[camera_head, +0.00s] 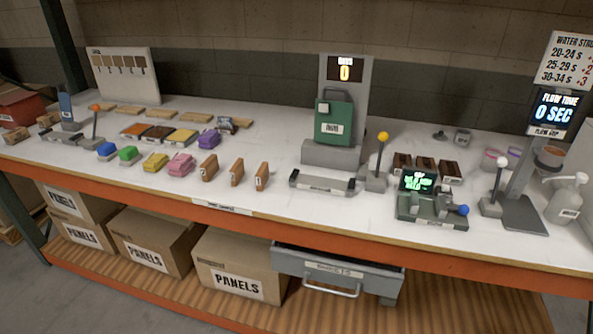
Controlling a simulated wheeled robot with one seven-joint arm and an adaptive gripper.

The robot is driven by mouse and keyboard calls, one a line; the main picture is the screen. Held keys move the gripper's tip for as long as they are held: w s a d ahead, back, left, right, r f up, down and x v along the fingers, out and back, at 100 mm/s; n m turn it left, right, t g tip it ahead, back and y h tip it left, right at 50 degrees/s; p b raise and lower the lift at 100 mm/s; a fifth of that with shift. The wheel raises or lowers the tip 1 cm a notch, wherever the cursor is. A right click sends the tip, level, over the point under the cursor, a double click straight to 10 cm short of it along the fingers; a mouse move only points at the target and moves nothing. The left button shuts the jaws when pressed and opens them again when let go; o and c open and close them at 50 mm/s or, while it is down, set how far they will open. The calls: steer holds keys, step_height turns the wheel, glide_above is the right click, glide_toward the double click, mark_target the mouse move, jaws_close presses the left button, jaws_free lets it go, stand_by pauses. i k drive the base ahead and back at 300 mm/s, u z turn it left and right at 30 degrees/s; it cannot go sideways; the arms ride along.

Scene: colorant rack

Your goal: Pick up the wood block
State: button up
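I cannot tell which one the task means. Another wood block (15,135) lies at the bench's far left. My gripper is not in view.
A pink piece (179,164) sits just left of the blocks. A grey tray (322,184) and a yellow-knobbed lever (380,158) stand to their right. Flat boards (160,114) lie behind. An open grey drawer (338,270) projects below the bench.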

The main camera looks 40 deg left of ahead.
mark_target(236, 172)
steer(key=z, duration=1.85)
steer(key=k, duration=2.15)
steer(key=u, duration=2.35)
steer(key=i, duration=0.1)
steer(key=u, duration=0.15)
